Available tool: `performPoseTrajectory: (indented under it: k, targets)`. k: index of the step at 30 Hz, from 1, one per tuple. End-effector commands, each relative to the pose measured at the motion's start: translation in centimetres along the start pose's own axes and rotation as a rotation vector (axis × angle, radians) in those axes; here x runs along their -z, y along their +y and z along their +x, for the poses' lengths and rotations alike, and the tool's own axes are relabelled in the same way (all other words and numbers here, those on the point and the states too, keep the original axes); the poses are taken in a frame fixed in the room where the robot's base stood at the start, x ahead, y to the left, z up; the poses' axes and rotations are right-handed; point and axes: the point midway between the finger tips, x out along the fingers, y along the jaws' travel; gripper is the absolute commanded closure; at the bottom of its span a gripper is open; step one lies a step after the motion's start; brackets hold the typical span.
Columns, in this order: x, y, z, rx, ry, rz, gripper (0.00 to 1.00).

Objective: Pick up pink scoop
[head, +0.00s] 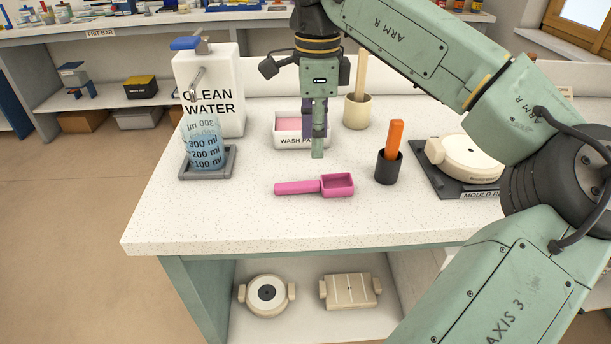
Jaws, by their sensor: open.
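The pink scoop (316,186) lies flat on the white speckled worktop, its handle to the left and its square cup to the right. My gripper (316,152) points down above the worktop, behind the scoop in the picture and in front of the wash pan (288,141). The gripper is open and holds nothing. A gap shows between its fingertips and the scoop. Its fingers are seen nearly edge-on and hide part of the wash pan.
A measuring beaker (203,150) and a clean water container (212,92) stand left. A black cup (389,167) with an orange-handled tool and a round mould (466,158) stand right. A beige pot (357,111) is behind. The worktop's front (300,225) is clear.

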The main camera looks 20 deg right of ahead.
Motion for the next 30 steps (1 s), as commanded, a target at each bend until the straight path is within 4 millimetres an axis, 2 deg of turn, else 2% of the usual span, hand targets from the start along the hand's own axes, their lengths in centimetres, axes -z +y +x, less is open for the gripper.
performPoseTrajectory:
  k: [6,13,21,30]
  targets:
    - [-0.2,0.1,3.4,-0.002,-0.004,-0.003,0.58]
    - [-0.5,0.2,5.1,-0.002,-0.004,-0.003,0.58]
    - [-1.2,0.4,8.8,-0.002,-0.005,-0.003,0.58]
    - [-1.2,0.4,9.5,0.000,-0.005,-0.003,0.58]
